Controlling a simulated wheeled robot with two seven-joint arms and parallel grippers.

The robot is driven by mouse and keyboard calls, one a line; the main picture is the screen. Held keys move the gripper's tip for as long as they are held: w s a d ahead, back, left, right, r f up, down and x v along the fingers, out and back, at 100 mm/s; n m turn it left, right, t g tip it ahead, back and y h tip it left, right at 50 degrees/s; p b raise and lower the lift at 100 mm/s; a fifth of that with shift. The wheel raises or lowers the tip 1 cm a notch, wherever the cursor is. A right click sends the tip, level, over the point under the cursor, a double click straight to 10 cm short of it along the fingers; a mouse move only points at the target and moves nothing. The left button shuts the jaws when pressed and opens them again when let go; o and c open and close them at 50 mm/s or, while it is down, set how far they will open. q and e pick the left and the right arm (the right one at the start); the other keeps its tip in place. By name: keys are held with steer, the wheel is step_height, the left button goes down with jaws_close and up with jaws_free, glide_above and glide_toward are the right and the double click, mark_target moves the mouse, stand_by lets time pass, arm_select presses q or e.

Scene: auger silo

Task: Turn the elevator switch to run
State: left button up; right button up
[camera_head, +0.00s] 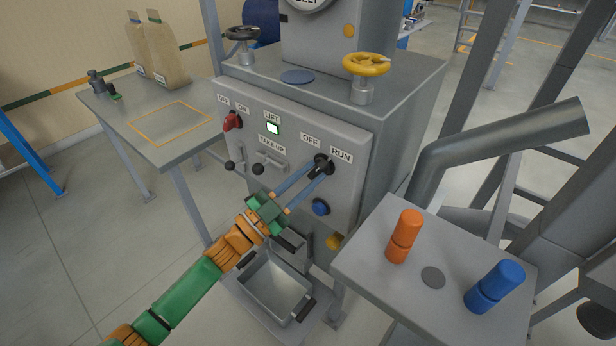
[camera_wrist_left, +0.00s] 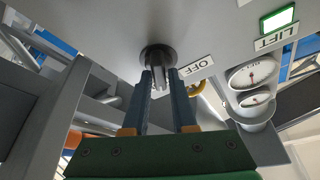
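The elevator switch (camera_head: 322,162) is a black rotary knob with a protruding handle on the grey panel, between the OFF label (camera_head: 311,140) and the RUN label (camera_head: 342,155). Its exact setting is hard to tell. My left gripper (camera_head: 308,182) reaches it from the lower left. In the left wrist view, the two blue fingers (camera_wrist_left: 162,82) stand apart on either side of the knob's handle (camera_wrist_left: 158,68), with narrow gaps showing, so the gripper looks open around it. The round black base (camera_wrist_left: 158,52) lies just beyond the fingertips. My right gripper is not in view.
A red switch (camera_head: 232,121), a lit LIFT lamp (camera_head: 273,128) and a blue button (camera_head: 320,207) share the panel. A metal bin (camera_head: 272,285) sits below. A shelf (camera_head: 365,262) with orange (camera_head: 404,236) and blue (camera_head: 495,287) cylinders stands close on the right.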

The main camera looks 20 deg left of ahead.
arm_select(q)
steer(key=shift+o, duration=1.4)
steer(key=shift+w, duration=0.1)
steer(key=shift+s+a+f, duration=0.15)
steer(key=shift+s+f, duration=0.1)
steer(key=shift+s, duration=0.05)
steer(key=b+v, duration=0.1)
steer(key=v, duration=0.5)
steer(key=shift+b, duration=0.35)
steer(key=shift+s+a, duration=0.1)
steer(key=shift+s, duration=0.05)
